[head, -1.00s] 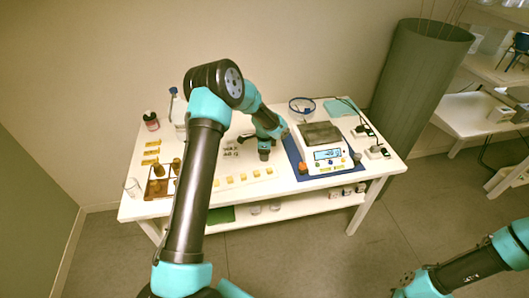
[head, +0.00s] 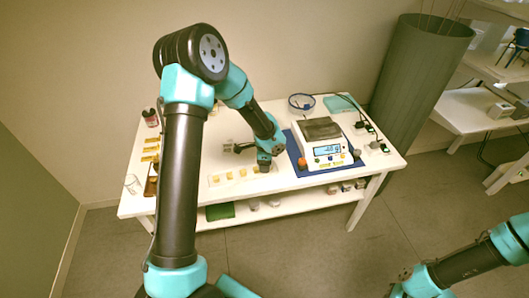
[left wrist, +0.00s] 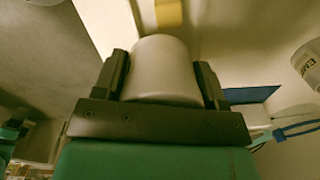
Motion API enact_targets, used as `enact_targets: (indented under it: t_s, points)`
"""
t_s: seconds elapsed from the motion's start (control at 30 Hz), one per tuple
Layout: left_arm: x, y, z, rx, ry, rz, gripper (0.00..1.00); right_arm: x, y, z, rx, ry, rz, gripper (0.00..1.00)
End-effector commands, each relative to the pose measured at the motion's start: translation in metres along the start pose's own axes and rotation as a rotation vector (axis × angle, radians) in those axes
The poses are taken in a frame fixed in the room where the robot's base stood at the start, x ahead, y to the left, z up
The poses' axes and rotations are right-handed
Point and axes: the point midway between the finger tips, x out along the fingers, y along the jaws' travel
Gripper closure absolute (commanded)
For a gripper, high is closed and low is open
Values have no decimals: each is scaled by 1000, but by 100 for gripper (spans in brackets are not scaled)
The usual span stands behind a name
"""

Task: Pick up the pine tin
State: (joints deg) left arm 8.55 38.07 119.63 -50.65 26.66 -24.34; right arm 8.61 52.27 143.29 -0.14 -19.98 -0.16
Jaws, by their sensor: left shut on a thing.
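My left gripper (head: 264,160) is at the front middle of the white table, by the right end of a row of yellow labels (head: 229,175). In the left wrist view its two fingers (left wrist: 164,88) are shut on a pale, smooth, round tin (left wrist: 163,65). No writing shows on the side of the tin that I see, so I cannot read which scent it is. In the head view the gripper mostly hides the tin. My right arm is at the lower right, away from the table, and its fingers are not clear.
A scale (head: 325,142) stands on a blue mat (head: 299,166) right of the left gripper, with a small orange-brown object (head: 302,163) beside it. A dark-capped jar (head: 150,118) is at the back left. A blue-rimmed ring-shaped item (head: 301,101) lies behind the scale.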

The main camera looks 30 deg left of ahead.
Motion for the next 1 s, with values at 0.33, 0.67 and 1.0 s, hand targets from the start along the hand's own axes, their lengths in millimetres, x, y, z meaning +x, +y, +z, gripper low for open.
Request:
enact_targets:
  t_s: [0.33, 0.67, 1.0]
  points:
    - [-5, 38, -2, 0, 0, 1, 59, 0, 0, 0, 0, 0, 0, 100]
    - [-5, 40, -2, -1, 0, 0, 59, 0, 0, 0, 0, 0, 0, 100]
    - [-5, 37, 0, -27, -1, -1, 60, 0, 0, 0, 0, 0, 0, 100]
